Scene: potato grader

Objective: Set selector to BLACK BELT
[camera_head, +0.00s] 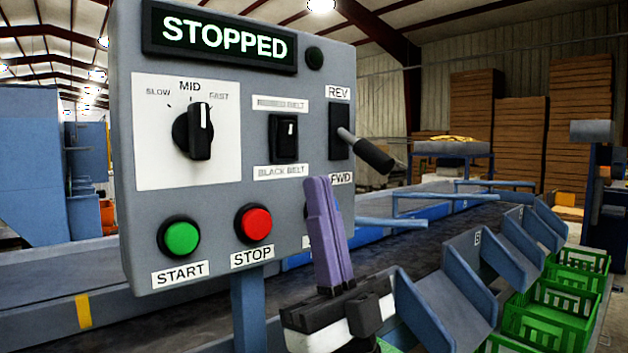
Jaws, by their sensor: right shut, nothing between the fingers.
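The belt selector (284,137) is a black rocker switch on the grey control panel (225,190). The label above it is too blurred to read surely; the BLACK BELT label (283,171) is below. A white mark shows on the rocker's upper half, nearer the upper label. My right gripper (319,184) has its purple fingers shut and empty, pointing up. It is in front of the panel, below and to the right of the selector; I cannot tell how far from the panel it is. My left gripper is not in view.
The lever (367,152) between REV and FWD juts out right of the selector. The speed knob (198,132) points near MID. Green START (182,238) and red STOP (253,223) buttons sit below. The display (222,38) reads STOPPED. Green crates (550,318) stand at the lower right.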

